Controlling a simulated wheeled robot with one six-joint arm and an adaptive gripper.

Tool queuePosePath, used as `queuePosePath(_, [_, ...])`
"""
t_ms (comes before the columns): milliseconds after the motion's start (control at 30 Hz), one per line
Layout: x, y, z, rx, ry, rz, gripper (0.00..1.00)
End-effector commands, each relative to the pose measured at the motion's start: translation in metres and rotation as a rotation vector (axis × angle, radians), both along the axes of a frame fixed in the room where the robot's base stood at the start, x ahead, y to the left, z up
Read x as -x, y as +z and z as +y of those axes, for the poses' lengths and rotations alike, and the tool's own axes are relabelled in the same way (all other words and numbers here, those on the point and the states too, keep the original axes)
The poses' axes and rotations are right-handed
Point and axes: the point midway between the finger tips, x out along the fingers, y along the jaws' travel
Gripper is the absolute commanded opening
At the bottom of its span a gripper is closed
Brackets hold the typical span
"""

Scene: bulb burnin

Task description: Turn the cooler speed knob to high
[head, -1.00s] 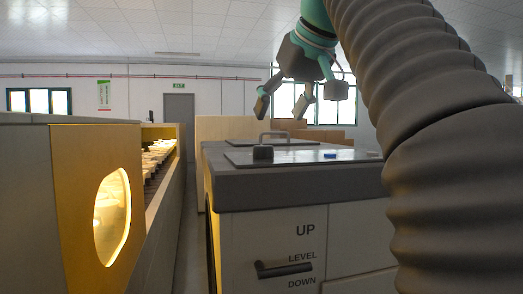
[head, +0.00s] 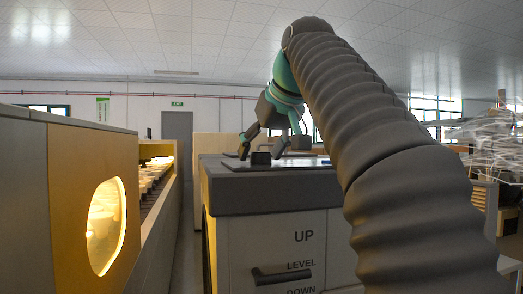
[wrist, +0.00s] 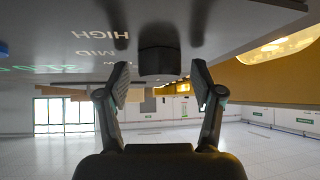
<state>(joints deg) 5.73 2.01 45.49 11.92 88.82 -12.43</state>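The dark knob (head: 261,158) stands on the top panel of the grey cabinet (head: 270,196). In the wrist view the knob (wrist: 159,62) shows as a short dark cylinder on the grey panel, with the words HIGH and MID (wrist: 96,52) printed beside it, turned over in the picture. More lettering there is hard to read. My gripper (head: 270,146) is low over the cabinet top, close to the knob. In the wrist view my gripper (wrist: 160,82) is open, with its fingertips apart on either side of the knob. I cannot tell whether they touch it.
A black lever (head: 282,274) labelled UP, LEVEL and DOWN is on the cabinet front. A long housing with a glowing oval window (head: 105,226) runs along the left, with a narrow aisle between. Wrapped goods (head: 485,130) stand at the right.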

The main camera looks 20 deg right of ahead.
Motion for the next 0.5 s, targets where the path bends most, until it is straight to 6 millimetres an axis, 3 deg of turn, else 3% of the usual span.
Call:
queuePosePath(33, [0.0001, 0.0001, 0.0, 0.0, 0.0, 0.0, 0.5])
queuePosePath(200, [0.0001, 0.0001, 0.0001, 0.0, 0.0, 0.0, 0.08])
queuePosePath(500, [0.0002, 0.0006, 0.0008, 0.001, -0.022, 0.001, 0.08])
